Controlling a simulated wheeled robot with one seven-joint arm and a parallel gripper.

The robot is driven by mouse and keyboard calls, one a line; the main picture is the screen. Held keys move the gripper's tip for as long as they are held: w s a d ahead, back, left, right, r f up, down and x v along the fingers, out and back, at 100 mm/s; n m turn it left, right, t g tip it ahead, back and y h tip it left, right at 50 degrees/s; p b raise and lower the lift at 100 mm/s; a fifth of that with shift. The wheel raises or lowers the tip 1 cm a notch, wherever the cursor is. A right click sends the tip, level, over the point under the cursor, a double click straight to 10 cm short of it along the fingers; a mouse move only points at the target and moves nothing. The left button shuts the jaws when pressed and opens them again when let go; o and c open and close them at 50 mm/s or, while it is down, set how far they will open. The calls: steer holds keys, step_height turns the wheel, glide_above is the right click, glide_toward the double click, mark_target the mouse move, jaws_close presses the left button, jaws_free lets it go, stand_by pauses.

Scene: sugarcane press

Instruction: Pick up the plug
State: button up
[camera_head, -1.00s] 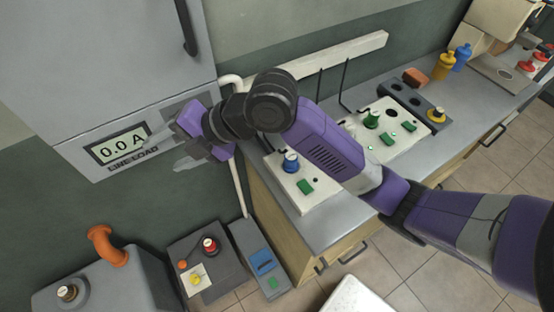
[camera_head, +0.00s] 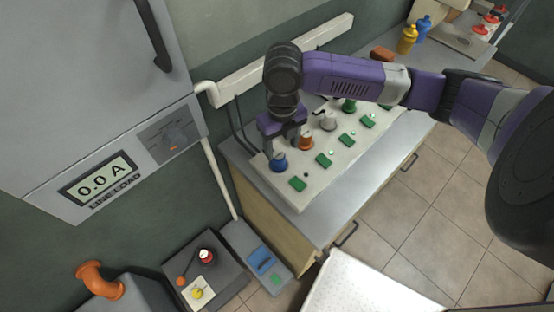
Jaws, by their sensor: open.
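Several coloured plugs stand in a row on a long white socket board on the counter. The blue plug (camera_head: 278,162) is at the near left end, then the orange plug (camera_head: 305,141), the pale grey plug (camera_head: 328,121) and the green plug (camera_head: 349,105). The white socket board (camera_head: 305,200) has a green switch beside each plug. My gripper (camera_head: 284,143) is open and points down over the blue and orange end of the board. Its fingers are close to both plugs; I cannot tell whether they touch either one. The frames do not show which plug is meant.
A grey cabinet with a 0.0 A display (camera_head: 97,182) is at the left. A white wall trunking (camera_head: 285,62) runs behind the board, with dark cables. Yellow bottle (camera_head: 407,39) and blue bottle (camera_head: 423,29) stand farther back. A white perforated surface (camera_head: 365,288) is in front.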

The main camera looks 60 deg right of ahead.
mark_target(279, 155)
steer(key=shift+w+a+f+p, duration=0.15)
steer(key=shift+f+p, duration=0.15)
steer(key=shift+f, duration=0.9)
steer(key=shift+w+a+f+p, duration=0.15)
steer(key=shift+f+p, duration=0.15)
steer(key=shift+f, duration=0.85)
steer(key=shift+s, duration=0.1)
jaws_close()
